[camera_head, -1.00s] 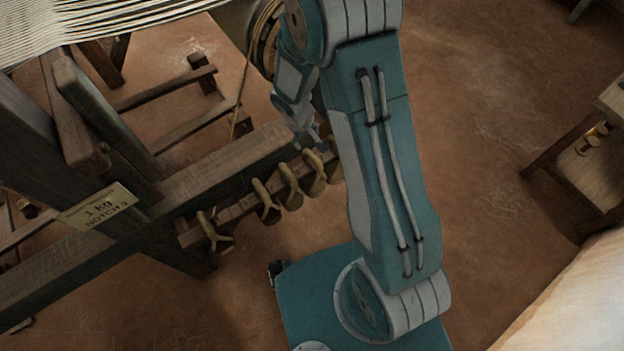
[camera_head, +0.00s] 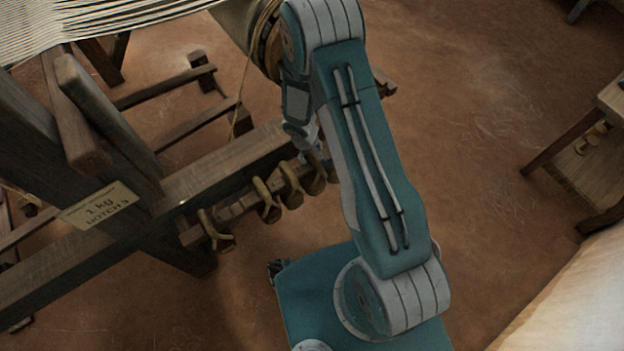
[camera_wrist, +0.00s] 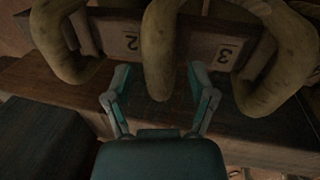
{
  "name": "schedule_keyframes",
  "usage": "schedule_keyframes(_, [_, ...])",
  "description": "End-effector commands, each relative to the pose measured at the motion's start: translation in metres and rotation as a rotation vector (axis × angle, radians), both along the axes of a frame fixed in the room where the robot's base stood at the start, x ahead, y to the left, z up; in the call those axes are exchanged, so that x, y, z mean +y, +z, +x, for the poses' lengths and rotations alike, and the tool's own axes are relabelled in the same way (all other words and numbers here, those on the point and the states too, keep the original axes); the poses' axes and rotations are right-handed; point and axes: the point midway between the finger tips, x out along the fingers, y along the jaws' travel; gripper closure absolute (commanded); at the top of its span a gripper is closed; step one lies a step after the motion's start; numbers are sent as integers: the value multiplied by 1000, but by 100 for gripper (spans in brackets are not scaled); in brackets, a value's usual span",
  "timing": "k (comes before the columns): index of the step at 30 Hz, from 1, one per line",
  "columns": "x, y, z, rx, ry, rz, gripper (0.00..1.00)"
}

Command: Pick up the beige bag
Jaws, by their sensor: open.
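Several tan, pouch-like bags hang over a notched wooden bar (camera_head: 240,206) in the head view. One bag (camera_head: 270,207) hangs near the middle of the row; I cannot tell which is the beige bag of the task. In the wrist view, a tan bag (camera_wrist: 158,45) hangs in front of the bar between the marks 2 and 3. My gripper (camera_wrist: 159,88) is open and empty, one finger on each side of this bag's lower end, with gaps visible. In the head view my gripper (camera_head: 314,153) is at the bar's right part, partly hidden by my arm.
A label (camera_head: 103,207) reading 1 kg, notch 3 is on the loom frame (camera_head: 220,165). In the wrist view, other bags (camera_wrist: 58,45) (camera_wrist: 292,50) hang close on both sides. A wooden stand (camera_head: 575,165) and pale cloth (camera_head: 580,300) are at right. Floor between is clear.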

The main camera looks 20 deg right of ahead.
Motion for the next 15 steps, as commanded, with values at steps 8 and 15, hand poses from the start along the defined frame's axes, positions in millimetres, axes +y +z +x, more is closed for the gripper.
schedule_keyframes(8, [0, 0, 0, -1, 0, 0, 63])
schedule_keyframes(15, [0, 0, 0, 0, 0, 0, 100])
